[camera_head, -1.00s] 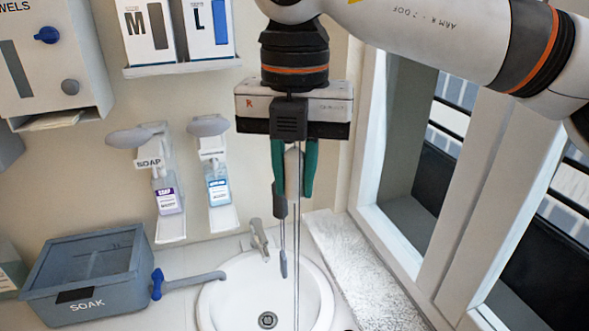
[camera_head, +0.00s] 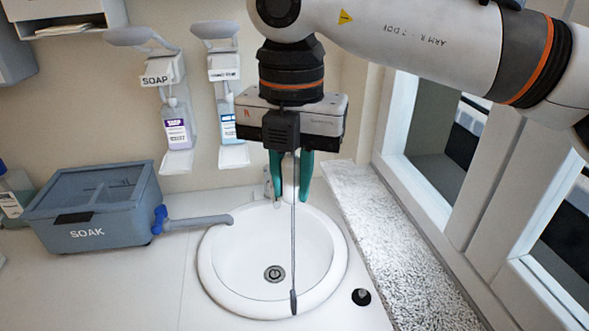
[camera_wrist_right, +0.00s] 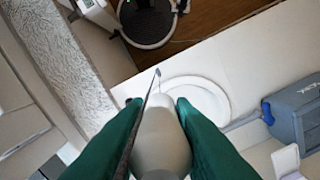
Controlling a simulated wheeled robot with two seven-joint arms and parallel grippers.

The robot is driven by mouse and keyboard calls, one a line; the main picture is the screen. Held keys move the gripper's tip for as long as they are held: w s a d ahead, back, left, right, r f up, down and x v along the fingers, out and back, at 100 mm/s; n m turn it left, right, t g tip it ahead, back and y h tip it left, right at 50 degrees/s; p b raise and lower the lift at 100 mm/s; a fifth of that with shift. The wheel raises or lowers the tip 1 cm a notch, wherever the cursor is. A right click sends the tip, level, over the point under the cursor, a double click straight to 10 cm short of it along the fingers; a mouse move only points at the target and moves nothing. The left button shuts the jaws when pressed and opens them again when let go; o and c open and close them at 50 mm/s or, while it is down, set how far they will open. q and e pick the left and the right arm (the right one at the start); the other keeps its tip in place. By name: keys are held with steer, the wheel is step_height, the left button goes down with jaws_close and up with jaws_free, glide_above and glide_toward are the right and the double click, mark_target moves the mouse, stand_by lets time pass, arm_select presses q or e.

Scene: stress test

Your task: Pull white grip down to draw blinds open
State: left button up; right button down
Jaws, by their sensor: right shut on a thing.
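My right gripper (camera_head: 290,190) hangs above the sink with its green fingers pointing down. In the right wrist view, its fingers (camera_wrist_right: 160,125) are closed around the white grip (camera_wrist_right: 160,140), a smooth rounded piece between them. In the head view only a sliver of the grip shows between the fingers. A thin grey cord or wand (camera_head: 293,240) hangs in front of the gripper and ends in a dark tip over the sink's front rim. It also runs beside the grip in the wrist view (camera_wrist_right: 146,105). The blinds cannot be made out clearly. My left gripper is not in view.
The white sink (camera_head: 212,285) lies below the gripper, with a tap (camera_head: 268,190) behind. A grey SOAK box (camera_head: 90,215) with a blue-valved spout stands left. Soap dispensers (camera_head: 176,130) hang on the wall. The window frame (camera_head: 480,190) and speckled sill (camera_head: 385,240) are at right.

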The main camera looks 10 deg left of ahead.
step_height(320, 180, down, 2)
steer(key=shift+b, duration=0.45)
steer(key=c, duration=1.2)
jaws_free()
steer(key=shift+r, duration=0.1)
steer(key=shift+c, duration=0.2)
step_height(320, 180, up, 12)
